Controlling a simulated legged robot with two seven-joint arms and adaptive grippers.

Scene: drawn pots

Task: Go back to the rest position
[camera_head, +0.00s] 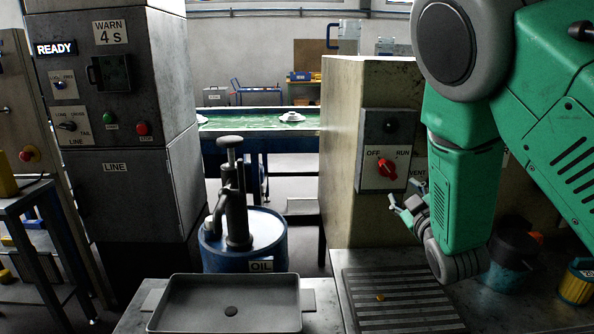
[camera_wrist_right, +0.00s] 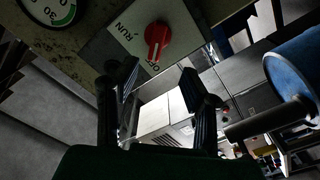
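My right gripper (camera_head: 408,206) hangs below and to the right of a red rotary switch (camera_head: 387,169) on a beige cabinet, apart from it. In the right wrist view my gripper (camera_wrist_right: 160,82) has its two dark fingers spread with nothing between them. The red switch (camera_wrist_right: 157,38) shows beyond the fingertips there, and its handle lies toward the OFF label. My green right arm comes in from the upper right of the head view. My left gripper is in neither view.
A grey tray (camera_head: 180,301) with a small dark disc stands front centre. A blue oil drum (camera_head: 268,238) with a pump is behind it. A slotted grate (camera_head: 401,312) lies below my right gripper. A grey control cabinet (camera_head: 118,130) reading READY stands left.

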